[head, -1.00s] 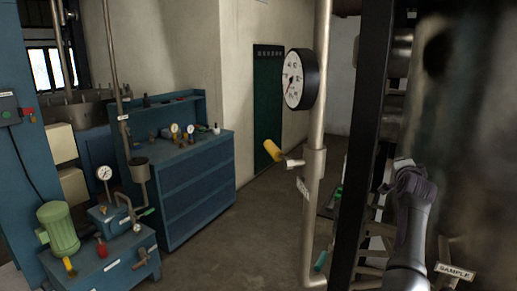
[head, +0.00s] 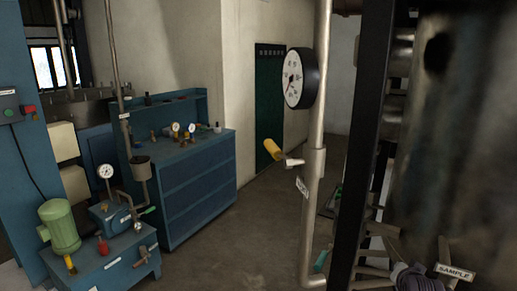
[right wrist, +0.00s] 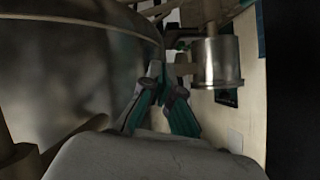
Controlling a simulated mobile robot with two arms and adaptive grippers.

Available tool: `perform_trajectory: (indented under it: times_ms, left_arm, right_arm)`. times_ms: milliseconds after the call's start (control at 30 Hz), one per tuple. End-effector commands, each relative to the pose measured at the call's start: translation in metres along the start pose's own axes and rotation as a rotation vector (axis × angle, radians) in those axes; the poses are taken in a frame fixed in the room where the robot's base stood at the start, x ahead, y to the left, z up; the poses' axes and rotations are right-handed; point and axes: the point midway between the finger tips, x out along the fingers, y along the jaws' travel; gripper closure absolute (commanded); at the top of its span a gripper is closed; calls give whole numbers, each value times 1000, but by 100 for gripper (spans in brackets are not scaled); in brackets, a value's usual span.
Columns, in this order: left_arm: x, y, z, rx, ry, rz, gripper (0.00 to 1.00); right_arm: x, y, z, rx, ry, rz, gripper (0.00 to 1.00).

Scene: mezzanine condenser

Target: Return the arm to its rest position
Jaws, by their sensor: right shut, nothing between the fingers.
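My right arm (head: 410,279) shows only as a dark grey piece at the bottom edge of the head view, low beside the SAMPLE tag (head: 456,272). In the right wrist view my right gripper (right wrist: 167,82) has its dark and teal fingers drawn together, with nothing between them. A large rounded metal vessel (right wrist: 75,75) fills the left of that view, close beside the fingers. A metal cylinder (right wrist: 216,62) is to their right. My left gripper is in neither view.
A vertical pipe (head: 315,180) carries a round gauge (head: 302,78) and a yellow-handled valve (head: 272,150). A black upright post (head: 366,120) stands right of it. A blue workbench (head: 195,185) and a green motor (head: 59,226) are at left. The middle floor is clear.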

Motion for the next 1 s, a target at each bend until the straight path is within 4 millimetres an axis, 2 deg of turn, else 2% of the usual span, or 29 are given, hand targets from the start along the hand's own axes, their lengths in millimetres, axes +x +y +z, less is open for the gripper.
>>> perform_trajectory:
  times_ms: [33,167,200,300,400,600,800,967,1000]
  left_arm:
    - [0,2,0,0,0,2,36]
    - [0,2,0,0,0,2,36]
    - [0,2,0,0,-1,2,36]
    - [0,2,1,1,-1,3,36]
    - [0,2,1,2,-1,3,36]
    - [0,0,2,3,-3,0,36]
    - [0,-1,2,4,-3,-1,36]
    - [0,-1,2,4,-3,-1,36]
    - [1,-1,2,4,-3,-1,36]
  right_arm:
    - [-17,12,36,-88,-57,14,100]
    - [-67,32,114,-294,-210,18,100]
    - [-85,38,138,-356,-262,12,100]
    - [-131,50,187,-485,-379,-11,100]
    - [-167,58,219,-575,-468,-37,100]
    - [-225,70,259,-691,-597,-87,100]
    - [-272,78,284,-772,-698,-137,100]
    - [-307,84,299,-824,-770,-174,100]
    - [-301,86,306,-828,-777,-174,100]
